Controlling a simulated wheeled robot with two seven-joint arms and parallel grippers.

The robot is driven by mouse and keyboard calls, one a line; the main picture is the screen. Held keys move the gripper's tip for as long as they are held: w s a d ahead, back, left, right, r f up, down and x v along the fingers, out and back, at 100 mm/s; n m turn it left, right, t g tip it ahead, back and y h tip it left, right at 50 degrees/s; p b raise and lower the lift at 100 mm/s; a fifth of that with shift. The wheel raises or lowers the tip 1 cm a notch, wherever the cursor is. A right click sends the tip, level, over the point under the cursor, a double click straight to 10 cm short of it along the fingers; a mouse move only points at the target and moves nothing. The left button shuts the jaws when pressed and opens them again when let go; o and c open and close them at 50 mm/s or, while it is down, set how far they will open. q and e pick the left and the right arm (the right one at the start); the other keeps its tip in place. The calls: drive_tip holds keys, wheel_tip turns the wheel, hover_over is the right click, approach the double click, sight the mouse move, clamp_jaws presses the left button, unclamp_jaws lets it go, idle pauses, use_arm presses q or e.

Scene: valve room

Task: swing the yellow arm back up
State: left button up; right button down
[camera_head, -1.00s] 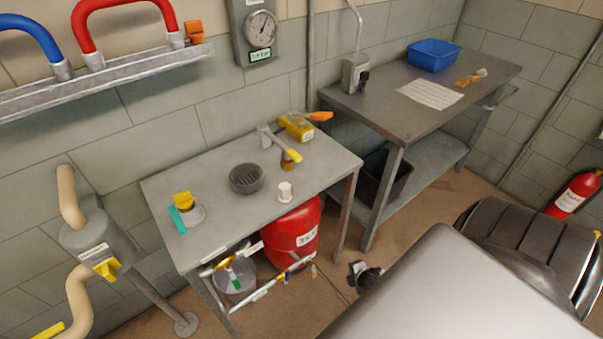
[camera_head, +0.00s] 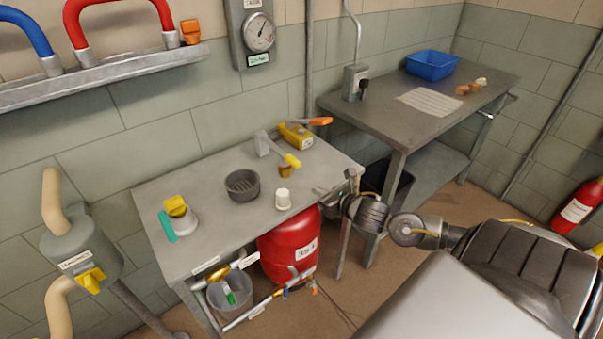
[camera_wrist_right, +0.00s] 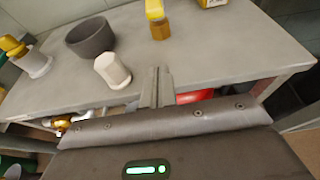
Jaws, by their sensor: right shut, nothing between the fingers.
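Several yellow parts show, and I cannot tell for sure which is the yellow arm. A yellow handle (camera_head: 91,279) sits on the front of the grey-green valve body (camera_head: 82,250) at the left wall. A brass-yellow fitting (camera_head: 220,274) is on the pipe under the near table; it also shows in the wrist view (camera_wrist_right: 62,123). A yellow-topped white part (camera_head: 176,207) stands on the table. My right gripper (camera_head: 338,190) is shut and empty at the table's right front corner, apart from these parts. Its fingers (camera_wrist_right: 157,85) point towards the table edge. My left gripper is out of view.
A red tank (camera_head: 288,248) and a grey bucket (camera_head: 230,293) are below. A second table (camera_head: 390,118) stands behind right.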

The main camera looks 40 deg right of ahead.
sight(300, 188)
drive_tip(key=p+x, duration=0.1)
drive_tip(key=x, duration=0.8)
drive_tip(key=shift+w, duration=0.15)
drive_tip(key=shift+w+p, duration=0.5)
drive_tip(key=shift+w, duration=0.05)
wheel_tip(300, 188, up, 3)
drive_tip(key=shift+s+f+p, duration=0.15)
drive_tip(key=shift+f+p, duration=0.05)
drive_tip(key=shift+p, duration=0.55)
drive_tip(key=shift+s+r, duration=0.1)
drive_tip(key=shift+r, duration=0.4)
